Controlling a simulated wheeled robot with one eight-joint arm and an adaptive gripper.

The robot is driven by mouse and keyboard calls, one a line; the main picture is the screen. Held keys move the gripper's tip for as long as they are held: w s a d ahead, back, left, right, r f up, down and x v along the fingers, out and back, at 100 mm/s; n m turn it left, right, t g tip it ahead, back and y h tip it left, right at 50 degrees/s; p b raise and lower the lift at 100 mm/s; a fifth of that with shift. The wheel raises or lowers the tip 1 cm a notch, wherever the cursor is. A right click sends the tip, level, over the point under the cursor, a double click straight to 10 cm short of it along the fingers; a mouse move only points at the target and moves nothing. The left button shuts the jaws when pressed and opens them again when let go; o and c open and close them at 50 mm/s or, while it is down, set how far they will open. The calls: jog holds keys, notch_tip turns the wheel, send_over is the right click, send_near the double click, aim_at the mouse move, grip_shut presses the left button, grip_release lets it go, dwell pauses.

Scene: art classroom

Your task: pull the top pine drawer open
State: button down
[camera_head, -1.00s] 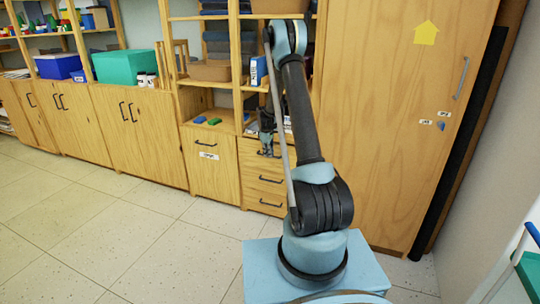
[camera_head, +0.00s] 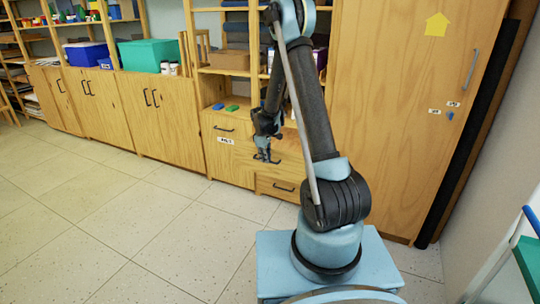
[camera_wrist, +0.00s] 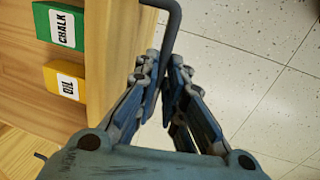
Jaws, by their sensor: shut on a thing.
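The top pine drawer (camera_head: 288,150) is part of a small drawer stack and is partly hidden by my arm in the head view. In the wrist view its pale wooden front (camera_wrist: 112,45) stands away from the cabinet, with its inside showing, so the drawer is at least partly open. Its dark bar handle (camera_wrist: 173,16) runs between my fingers. My gripper (camera_wrist: 165,65) is shut on this handle; in the head view my gripper (camera_head: 266,157) is in front of the drawers. A green box labelled CHALK (camera_wrist: 60,26) and a yellow box labelled OIL (camera_wrist: 66,82) lie inside.
A lower drawer (camera_head: 283,188) is closed below. A cupboard door (camera_head: 222,155) stands left of the drawers, and a tall wooden cabinet (camera_head: 400,130) stands to the right. The tiled floor (camera_head: 130,220) in front is clear. A green-topped cart (camera_head: 528,265) is at the right edge.

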jog(key=shift+s+a, duration=0.3)
jog(key=shift+s, duration=0.25)
jog(key=shift+s+a, duration=0.25)
jog(key=shift+s, duration=0.25)
jog(key=c, duration=1.7)
grip_release()
jog(key=shift+r, duration=0.1)
jog(key=r, duration=0.3)
jog(key=s+r, duration=0.1)
jog(key=r, duration=0.3)
jog(key=a+r, duration=0.1)
jog(key=r, duration=0.3)
jog(key=shift+s+r, duration=0.25)
jog(key=shift+s, duration=0.15)
